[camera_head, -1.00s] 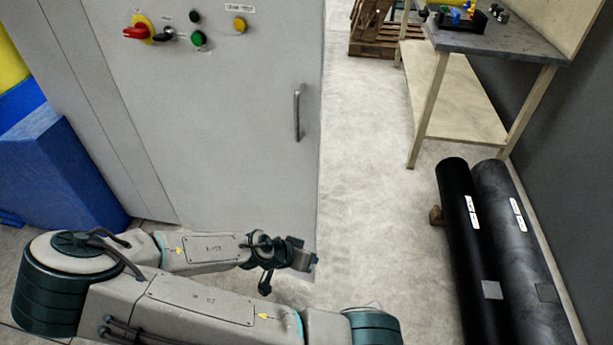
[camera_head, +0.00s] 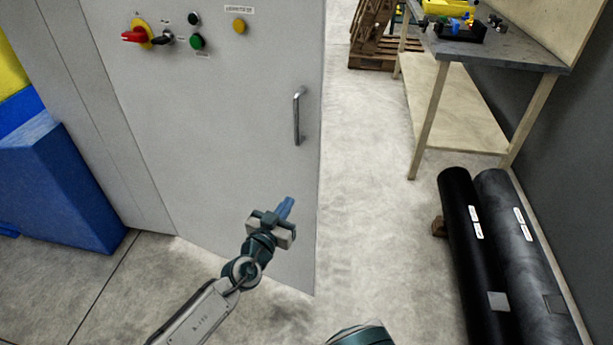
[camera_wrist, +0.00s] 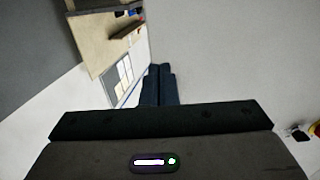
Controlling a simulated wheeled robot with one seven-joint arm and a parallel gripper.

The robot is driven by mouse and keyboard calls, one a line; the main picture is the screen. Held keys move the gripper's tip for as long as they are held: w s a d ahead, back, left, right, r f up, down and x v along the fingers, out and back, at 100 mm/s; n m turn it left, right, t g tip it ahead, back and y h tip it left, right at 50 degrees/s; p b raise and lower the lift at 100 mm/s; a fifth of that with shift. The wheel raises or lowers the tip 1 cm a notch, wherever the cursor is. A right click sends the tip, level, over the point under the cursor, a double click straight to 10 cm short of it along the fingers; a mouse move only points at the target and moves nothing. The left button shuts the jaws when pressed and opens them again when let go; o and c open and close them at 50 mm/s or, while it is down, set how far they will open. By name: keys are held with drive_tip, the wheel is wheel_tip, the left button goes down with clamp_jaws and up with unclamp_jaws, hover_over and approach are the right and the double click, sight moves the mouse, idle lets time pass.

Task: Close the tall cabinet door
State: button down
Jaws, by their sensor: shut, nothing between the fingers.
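The tall grey cabinet door (camera_head: 230,120) fills the middle left of the head view. Its lower edge slants out from the cabinet front panel (camera_head: 75,90), so it stands open. A metal bar handle (camera_head: 298,115) is near its free right edge. My gripper (camera_head: 287,206) is in front of the lower part of the door, below the handle, with its blue fingers shut and empty. I cannot tell if it touches the door. In the wrist view the shut fingers (camera_wrist: 158,85) point along the pale door surface (camera_wrist: 230,60).
Switches and buttons (camera_head: 150,35) sit high on the door. Blue blocks (camera_head: 55,180) stand at the left. Right of the door is clear concrete floor. Beyond it are a workbench (camera_head: 490,50), black rolls (camera_head: 470,250) by the wall and a wooden pallet (camera_head: 372,40).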

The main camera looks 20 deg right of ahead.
sight(311, 170)
drive_tip(key=p+x, duration=0.3)
drive_tip(key=x, duration=0.9)
drive_tip(key=shift+w+d, duration=0.1)
